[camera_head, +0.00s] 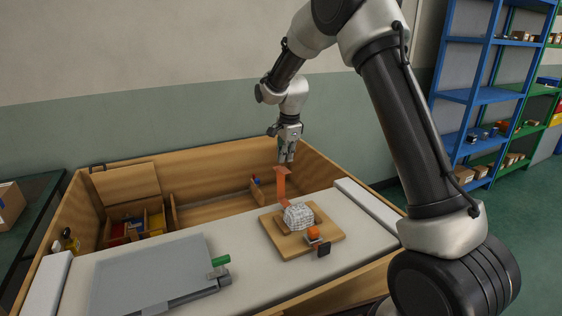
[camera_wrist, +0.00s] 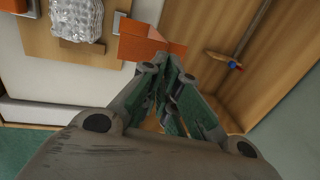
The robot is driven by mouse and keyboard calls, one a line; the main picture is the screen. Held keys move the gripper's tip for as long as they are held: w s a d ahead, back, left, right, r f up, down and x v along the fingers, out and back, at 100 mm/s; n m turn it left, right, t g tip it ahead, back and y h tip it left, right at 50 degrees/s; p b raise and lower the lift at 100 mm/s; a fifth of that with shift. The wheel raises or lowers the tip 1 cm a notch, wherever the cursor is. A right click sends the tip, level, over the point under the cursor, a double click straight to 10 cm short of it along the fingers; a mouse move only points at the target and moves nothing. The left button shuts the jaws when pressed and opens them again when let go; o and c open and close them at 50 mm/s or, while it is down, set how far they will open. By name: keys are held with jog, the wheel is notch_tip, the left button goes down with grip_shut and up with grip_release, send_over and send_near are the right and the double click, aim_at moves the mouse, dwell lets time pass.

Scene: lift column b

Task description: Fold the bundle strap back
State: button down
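The orange bundle strap (camera_head: 281,184) stands up from the far side of a clear, ribbed bundle (camera_head: 299,216), and its top end is bent over. The bundle sits on a wooden board (camera_head: 268,226). My gripper (camera_head: 287,158) points down just above the strap's top. In the wrist view the fingers of my gripper (camera_wrist: 168,62) come together at their tips, in front of the orange strap (camera_wrist: 143,40). The fingers look shut; whether they touch or pinch the strap I cannot tell. The bundle (camera_wrist: 76,19) shows at the upper left there.
An orange block (camera_head: 313,234) and a small black piece (camera_head: 323,249) are at the board's near edge. Wooden walls (camera_head: 222,153) enclose the bench, with a divided box (camera_head: 135,224) at the back left.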

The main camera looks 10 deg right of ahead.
notch_tip(320, 180, up, 12)
jog(key=n, duration=0.3)
jog(key=s+d+r+n, duration=0.1)
jog(key=s+d+n, duration=0.3)
jog(key=s, duration=1)
jog(key=s+d+r+n+t, duration=0.1)
jog(key=s+d+n, duration=0.3)
jog(key=s, duration=1)
jog(key=s+d+r+n+t, duration=0.1)
jog(key=s+d+r+n, duration=0.2)
jog(key=s, duration=1)
jog(key=shift+s+d+n, duration=0.4)
jog(key=shift+d+n, duration=0.3)
jog(key=shift+n, duration=0.2)
